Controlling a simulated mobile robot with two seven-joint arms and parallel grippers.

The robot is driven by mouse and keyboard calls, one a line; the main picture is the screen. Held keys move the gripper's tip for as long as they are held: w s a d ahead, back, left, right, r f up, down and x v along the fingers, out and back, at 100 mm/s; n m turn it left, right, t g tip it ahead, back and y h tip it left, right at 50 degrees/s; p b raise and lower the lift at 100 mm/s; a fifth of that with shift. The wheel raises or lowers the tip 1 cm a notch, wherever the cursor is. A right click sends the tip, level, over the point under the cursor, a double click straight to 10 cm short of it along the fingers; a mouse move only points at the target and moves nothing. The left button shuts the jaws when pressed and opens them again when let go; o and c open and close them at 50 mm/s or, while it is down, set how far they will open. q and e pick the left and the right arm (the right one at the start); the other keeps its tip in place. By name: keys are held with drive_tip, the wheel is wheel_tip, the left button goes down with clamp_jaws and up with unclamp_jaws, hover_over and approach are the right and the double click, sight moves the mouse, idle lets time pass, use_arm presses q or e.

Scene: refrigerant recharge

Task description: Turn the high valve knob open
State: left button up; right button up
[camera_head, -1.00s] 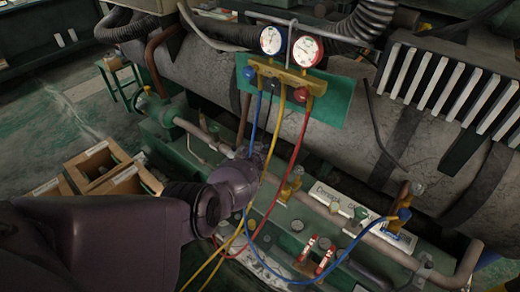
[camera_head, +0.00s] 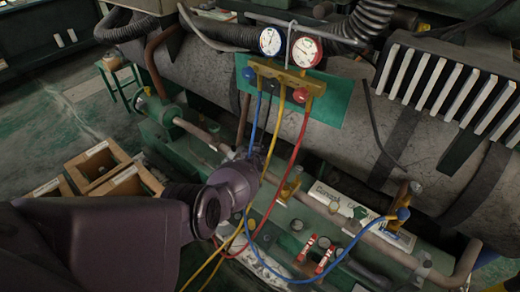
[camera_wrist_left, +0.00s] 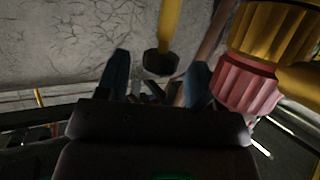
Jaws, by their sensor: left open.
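The high valve knob is most likely the red knob (camera_head: 301,96) on the right of the brass manifold (camera_head: 285,76), under the red-rimmed gauge (camera_head: 306,51). In the left wrist view a red ribbed knob (camera_wrist_left: 245,85) is at the right, below a large brass part (camera_wrist_left: 275,35). My left gripper (camera_wrist_left: 157,76) is open there, its two fingers apart with nothing clearly held; the knob is outside them, to the right. In the head view my left wrist is below the manifold, and the fingers are largely hidden. My right gripper is in neither view.
A yellow hose (camera_wrist_left: 169,25) with a dark fitting hangs just beyond my fingers. Blue, yellow and red (camera_head: 294,150) hoses run down from the manifold past my wrist. A blue knob (camera_head: 249,73) is at the manifold's left. A large grey cylinder (camera_head: 195,75) lies behind.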

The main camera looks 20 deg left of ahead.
use_arm(q)
drive_tip(key=a+p+v, duration=0.1)
drive_tip(key=p+v, duration=0.6)
drive_tip(key=v, duration=0.3)
drive_tip(key=shift+d+r, duration=0.2)
drive_tip(key=shift+d, duration=0.25)
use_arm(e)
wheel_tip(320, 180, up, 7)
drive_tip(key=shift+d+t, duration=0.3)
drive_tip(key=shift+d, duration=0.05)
use_arm(q)
drive_tip(key=shift+s, duration=0.1)
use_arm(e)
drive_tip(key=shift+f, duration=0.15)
